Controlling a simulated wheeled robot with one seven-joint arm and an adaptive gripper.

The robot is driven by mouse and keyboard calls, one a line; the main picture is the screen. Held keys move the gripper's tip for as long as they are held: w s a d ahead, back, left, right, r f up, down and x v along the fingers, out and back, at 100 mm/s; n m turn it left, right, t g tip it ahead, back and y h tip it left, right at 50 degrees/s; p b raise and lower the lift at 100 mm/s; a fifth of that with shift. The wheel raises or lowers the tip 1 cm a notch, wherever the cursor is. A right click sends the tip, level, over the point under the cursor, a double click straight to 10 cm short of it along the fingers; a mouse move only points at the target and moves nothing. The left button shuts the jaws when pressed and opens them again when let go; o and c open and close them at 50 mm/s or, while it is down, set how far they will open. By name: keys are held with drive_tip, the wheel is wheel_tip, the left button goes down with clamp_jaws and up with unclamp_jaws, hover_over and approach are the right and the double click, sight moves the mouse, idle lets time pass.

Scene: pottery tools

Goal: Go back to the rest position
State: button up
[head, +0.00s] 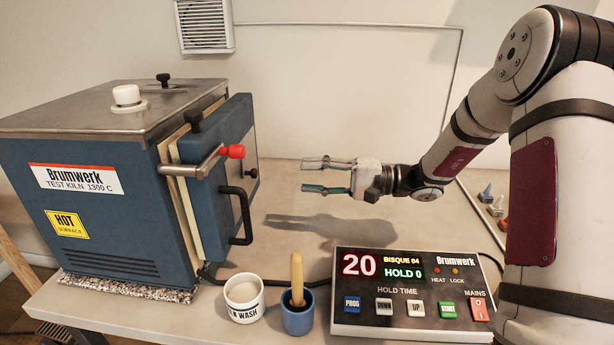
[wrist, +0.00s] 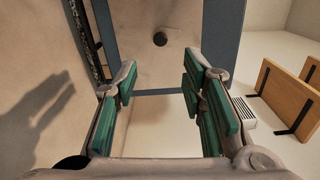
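My gripper (head: 308,175) hangs in the air above the table, to the right of the blue test kiln (head: 85,215). Its fingers point left toward the kiln door (head: 240,150) and stay apart from it. The two green-padded fingers are spread, and nothing shows between them. The wrist view also shows the gripper (wrist: 165,88) open and empty. My arm reaches in from the right. The kiln door has a dark handle (head: 243,215) and a red-tipped latch (head: 236,151). A pale seal shows along the door's edge; I cannot tell whether it is fully closed.
A controller (head: 345,318) reading 20, BISQUE 04 and HOLD 0 sits at the front right. A white wash pot (head: 243,306) and a blue pot (head: 298,322) holding a wooden-handled tool (head: 297,278) stand left of it. The table middle (head: 300,235) is clear. Small cones (head: 486,193) lie behind my arm.

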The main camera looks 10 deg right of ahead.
drive_tip(key=s+a+r+n+g+h+p, duration=0.1)
drive_tip(key=s+a+r+g+h, duration=0.15)
drive_tip(key=s, duration=0.35)
drive_tip(key=s+a+r+n+g+h+p, duration=0.1)
drive_tip(key=s+a+n+g+h, duration=0.15)
drive_tip(key=s, duration=0.45)
drive_tip(key=s+a+r+n+g+h+p, duration=0.1)
drive_tip(key=s+a+r+g+h, duration=0.15)
drive_tip(key=s, duration=0.35)
drive_tip(key=s+d+r+t+h+p, duration=0.1)
drive_tip(key=s+d+h, duration=0.3)
drive_tip(key=s, duration=0.4)
drive_tip(key=s+d+r+t+h+p, duration=0.2)
drive_tip(key=s+d+r+t+h, duration=0.2)
drive_tip(key=s, duration=0.5)
drive_tip(key=shift+s+d+h, duration=0.15)
drive_tip(key=shift+d+h, duration=0.6)
drive_tip(key=shift+d, duration=0.45)
drive_tip(key=shift+n+t, duration=0.25)
